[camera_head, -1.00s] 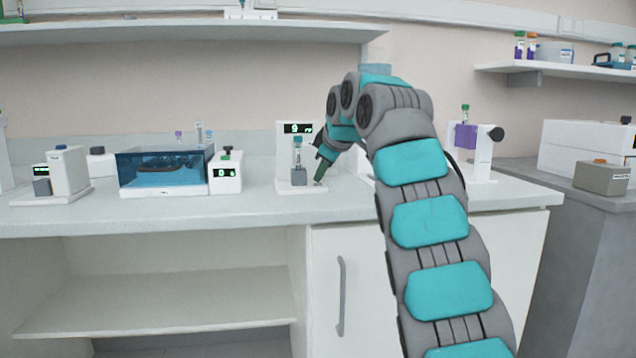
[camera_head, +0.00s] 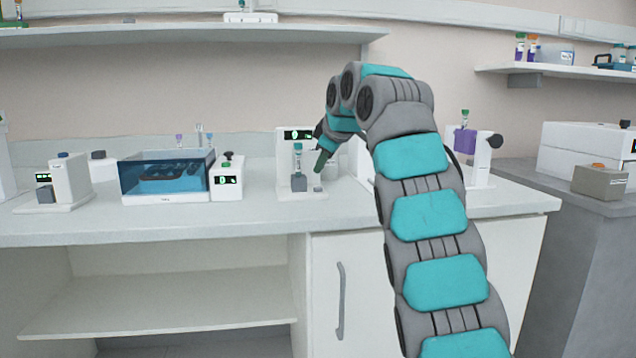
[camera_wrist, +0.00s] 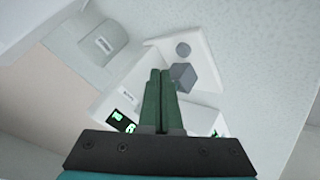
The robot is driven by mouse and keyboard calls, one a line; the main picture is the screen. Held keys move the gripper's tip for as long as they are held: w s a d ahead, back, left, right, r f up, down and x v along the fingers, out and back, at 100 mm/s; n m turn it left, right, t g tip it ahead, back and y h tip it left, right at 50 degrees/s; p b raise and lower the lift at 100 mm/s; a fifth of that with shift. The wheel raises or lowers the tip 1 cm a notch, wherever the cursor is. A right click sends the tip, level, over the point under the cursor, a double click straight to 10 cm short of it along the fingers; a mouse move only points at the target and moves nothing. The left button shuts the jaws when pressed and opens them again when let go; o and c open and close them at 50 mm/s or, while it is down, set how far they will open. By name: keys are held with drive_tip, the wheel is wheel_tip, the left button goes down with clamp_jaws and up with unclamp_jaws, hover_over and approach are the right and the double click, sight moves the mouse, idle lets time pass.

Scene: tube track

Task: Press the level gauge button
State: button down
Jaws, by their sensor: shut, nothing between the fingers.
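A white device that looks like the level gauge (camera_head: 282,160) stands on the bench, with a dark display lit green. In the wrist view the fingertips (camera_wrist: 160,72) are left of the grey block. The fingers hide part of the device there.
To the left stand a blue see-through bath (camera_head: 165,178), a small white unit with a display (camera_head: 228,180) and another white device (camera_head: 70,180). A white stand with a purple holder (camera_head: 480,160) is on the right. The bench front is clear.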

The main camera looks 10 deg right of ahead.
sight(321, 193)
drive_tip(key=shift+a+r, duration=0.25)
drive_tip(key=shift+r, duration=0.75)
drive_tip(key=shift+d+r+p, duration=0.1)
drive_tip(key=shift+r+p, duration=0.45)
drive_tip(key=shift+d, duration=0.1)
drive_tip(key=shift+s, duration=0.1)
